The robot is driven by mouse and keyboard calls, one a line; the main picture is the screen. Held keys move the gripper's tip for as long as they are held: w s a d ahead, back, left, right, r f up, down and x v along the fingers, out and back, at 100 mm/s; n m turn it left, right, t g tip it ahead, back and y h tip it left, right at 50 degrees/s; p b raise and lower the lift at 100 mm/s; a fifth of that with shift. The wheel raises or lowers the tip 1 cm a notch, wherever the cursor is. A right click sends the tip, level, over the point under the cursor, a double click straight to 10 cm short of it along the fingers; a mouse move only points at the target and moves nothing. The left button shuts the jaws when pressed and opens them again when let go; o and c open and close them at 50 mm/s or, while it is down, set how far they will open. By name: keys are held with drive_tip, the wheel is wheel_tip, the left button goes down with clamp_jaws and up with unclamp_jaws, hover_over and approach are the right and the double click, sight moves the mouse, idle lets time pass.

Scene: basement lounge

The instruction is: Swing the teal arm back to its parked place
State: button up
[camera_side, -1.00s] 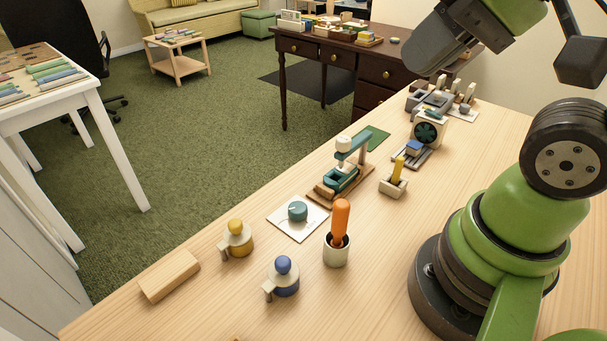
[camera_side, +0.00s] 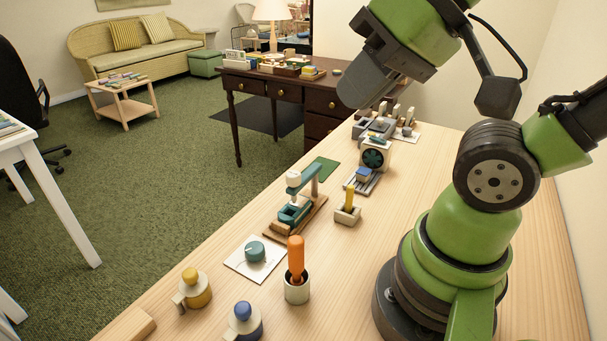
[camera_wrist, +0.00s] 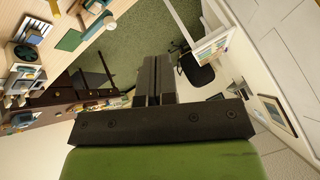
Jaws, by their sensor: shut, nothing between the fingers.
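The teal arm (camera_side: 312,178) stands on a post on a wooden base (camera_side: 318,208). It reaches over a teal tray (camera_side: 296,211), with a white cylindrical head (camera_side: 293,179) at its near end. A flat green mat (camera_side: 324,167) lies behind the base. The teal arm also shows at the top left of the wrist view (camera_wrist: 99,23), partly cut off by the frame edge. My gripper (camera_wrist: 154,78) is shut and empty. In the side view it hangs high above the bench, at upper right (camera_side: 352,92), well clear of the teal arm.
Near the base stand a teal knob on a white plate (camera_side: 255,252), an orange-handled tool in a cup (camera_side: 296,265) and a yellow stick in a holder (camera_side: 348,205). A fan-like block (camera_side: 374,155) stands behind. The bench right of these is clear up to my base.

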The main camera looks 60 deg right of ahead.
drive_tip(key=o, duration=0.4)
drive_tip(key=shift+c, duration=0.2)
drive_tip(key=o, duration=0.3)
drive_tip(key=shift+w+d+m, duration=0.15)
drive_tip(key=shift+w+m, duration=0.15)
drive_tip(key=shift+w, duration=0.1)
drive_tip(key=shift+o, duration=1.1)
drive_tip(key=w+d+m+g+h, duration=0.1)
drive_tip(key=w+d+m+g, duration=0.1)
drive_tip(key=w+d+m, duration=0.1)
drive_tip(key=shift+w+f+m, duration=0.45)
drive_tip(key=shift+w+m, duration=0.05)
drive_tip(key=shift+w, duration=0.75)
drive_tip(key=m+g+h, duration=0.1)
drive_tip(key=m+g, duration=0.4)
drive_tip(key=m, duration=0.4)
hover_over(307, 173)
wheel_tip(307, 173, down, 13)
wheel_tip(307, 173, down, 10)
drive_tip(key=shift+r, duration=0.1)
clamp_jaws()
